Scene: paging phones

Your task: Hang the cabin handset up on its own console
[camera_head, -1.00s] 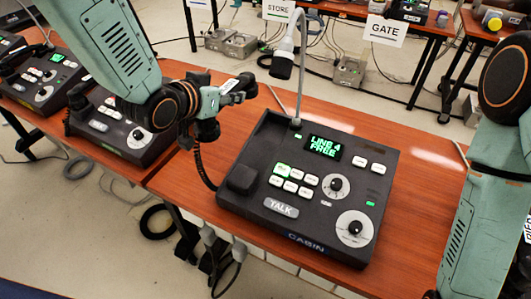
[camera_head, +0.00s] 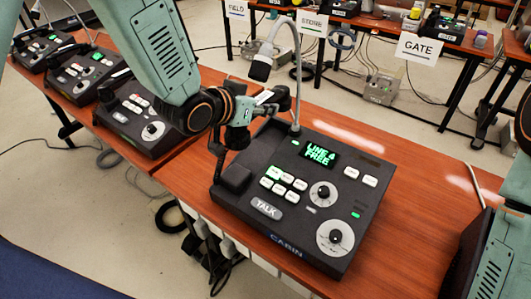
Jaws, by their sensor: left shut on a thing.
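The cabin console (camera_head: 310,256) is a dark sloped box on the orange-brown table. Its green screen (camera_head: 320,152) reads "LINE 4 FREE" and its front edge reads "CABIN". A dark raised cradle block (camera_head: 236,178) stands at its left side. My left gripper (camera_head: 262,103) is shut on the dark cabin handset (camera_head: 237,138), above the back left part of the console. The gripper partly hides the handset. A dark cord (camera_head: 218,165) hangs from it beside the console. I cannot tell whether the handset touches the console. My right gripper is out of view; only the right arm shows.
A gooseneck microphone (camera_head: 261,68) rises behind the console, close to the left gripper. Other consoles (camera_head: 145,120) stand on the table to the left. A dark object (camera_head: 462,258) is at the lower right. Bare table lies right of the cabin console.

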